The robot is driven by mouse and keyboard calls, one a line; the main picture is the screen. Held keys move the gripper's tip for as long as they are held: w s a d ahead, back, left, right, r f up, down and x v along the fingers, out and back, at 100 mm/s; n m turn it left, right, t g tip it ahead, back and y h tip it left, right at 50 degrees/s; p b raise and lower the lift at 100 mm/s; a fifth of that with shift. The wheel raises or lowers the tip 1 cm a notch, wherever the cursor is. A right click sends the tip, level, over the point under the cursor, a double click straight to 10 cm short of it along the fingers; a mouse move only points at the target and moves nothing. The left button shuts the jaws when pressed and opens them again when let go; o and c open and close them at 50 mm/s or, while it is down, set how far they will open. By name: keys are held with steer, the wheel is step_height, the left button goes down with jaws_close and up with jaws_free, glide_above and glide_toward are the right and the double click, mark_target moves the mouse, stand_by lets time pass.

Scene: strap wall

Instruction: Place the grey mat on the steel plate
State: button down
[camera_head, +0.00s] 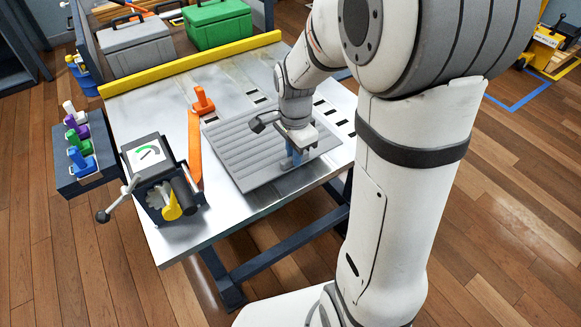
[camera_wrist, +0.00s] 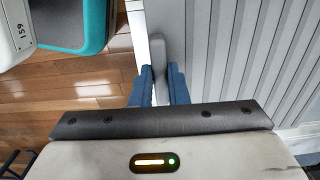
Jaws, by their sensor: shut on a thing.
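The grey ribbed mat (camera_head: 240,152) lies flat over the front right part of the steel plate (camera_head: 135,105) that tops the table. It fills the right of the wrist view (camera_wrist: 262,55). My gripper (camera_head: 295,160) points down at the mat's near edge. Its blue fingers (camera_wrist: 164,82) are shut on a small grey upright grip at that edge. A strip of the bare steel plate shows beside the mat in the wrist view. I cannot tell whether the mat touches the plate or hangs just above it.
An orange strap (camera_head: 195,150) and a crank device (camera_head: 162,180) stand left of the mat. A yellow bar (camera_head: 190,64) runs along the back edge, with a grey case (camera_head: 138,45) and green case (camera_head: 217,22) behind. A rack of coloured handles (camera_head: 78,160) is at left.

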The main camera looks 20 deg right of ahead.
step_height(320, 180, down, 5)
steer(key=shift+r+b, duration=0.1)
steer(key=shift+b, duration=0.8)
steer(key=c, duration=1.4)
jaws_free()
